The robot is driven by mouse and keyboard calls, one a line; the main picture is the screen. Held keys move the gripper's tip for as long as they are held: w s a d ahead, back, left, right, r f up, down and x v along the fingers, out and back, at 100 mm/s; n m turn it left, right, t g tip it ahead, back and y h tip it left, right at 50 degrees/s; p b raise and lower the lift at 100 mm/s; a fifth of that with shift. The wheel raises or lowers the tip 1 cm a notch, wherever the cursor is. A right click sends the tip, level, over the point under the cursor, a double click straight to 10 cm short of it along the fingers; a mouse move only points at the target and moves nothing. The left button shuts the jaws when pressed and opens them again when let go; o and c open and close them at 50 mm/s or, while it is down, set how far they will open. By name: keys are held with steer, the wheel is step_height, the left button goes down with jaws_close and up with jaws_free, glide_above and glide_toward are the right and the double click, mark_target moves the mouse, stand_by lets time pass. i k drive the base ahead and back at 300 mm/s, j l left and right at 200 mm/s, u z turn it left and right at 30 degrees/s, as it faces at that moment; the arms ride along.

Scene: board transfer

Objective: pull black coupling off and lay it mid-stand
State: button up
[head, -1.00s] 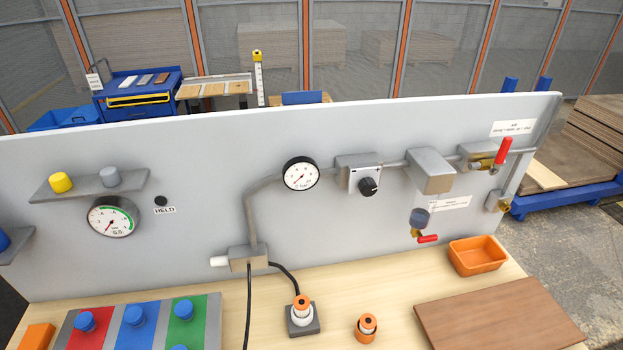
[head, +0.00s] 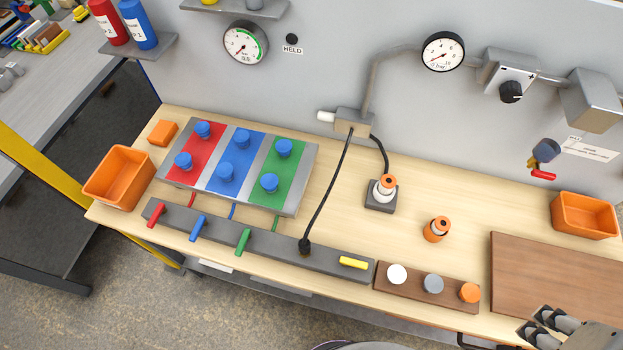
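A black coupling (head: 305,246) at the end of a thin black hose sits upright on the long dark grey bar (head: 272,252) near the table's front edge. The hose runs up to a grey block (head: 352,123) on the panel. A second black hose leads from that block to a white and orange fitting (head: 384,188) on a small dark square base (head: 381,207). Which thing is the stand, I cannot tell for sure. My gripper (head: 538,322) is at the bottom right corner, far from the coupling and partly cut off; its opening is unclear.
The bar carries red, blue, green and yellow handles. Behind it is a plate (head: 300,171) with blue knobs. A brown strip (head: 412,287) holds white, grey and orange caps. A loose orange fitting (head: 436,229), a brown board (head: 550,270) and orange bins (head: 119,177) are around.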

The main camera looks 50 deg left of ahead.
mark_target(375, 234)
steer(key=k+u, duration=0.1)
steer(key=u, duration=2.05)
steer(key=l+z, duration=0.3)
steer(key=i+j, duration=0.05)
steer(key=j, duration=0.05)
